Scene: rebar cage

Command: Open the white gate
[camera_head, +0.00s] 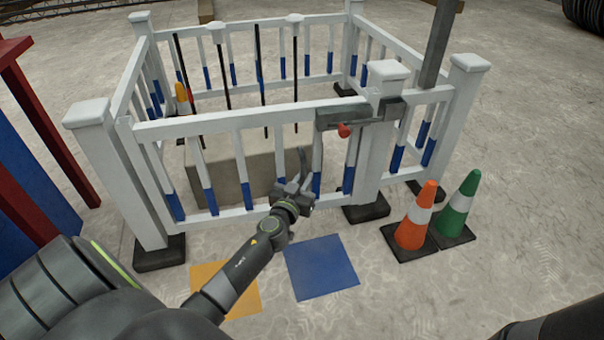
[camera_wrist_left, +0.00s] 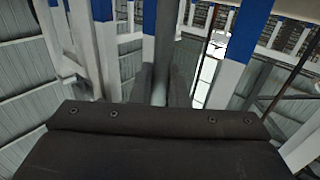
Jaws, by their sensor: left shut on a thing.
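The white gate (camera_head: 213,123) is the front panel of a white picket enclosure, with blue-ended upright bars. It stands between a left post and a right post and looks in line with them. A grey latch with a red knob (camera_head: 344,130) sits at its top right, by the right post (camera_head: 374,155). In the left wrist view the bar (camera_wrist_left: 163,40) runs up between the dark fingers (camera_wrist_left: 160,85). My right gripper is out of view.
An orange cone (camera_head: 416,222) and a green cone (camera_head: 459,208) stand right of the gate. Flat blue (camera_head: 320,267) and yellow (camera_head: 212,282) squares lie on the floor in front. A concrete block (camera_head: 242,165) with dark rods is inside. A red and blue structure stands at left.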

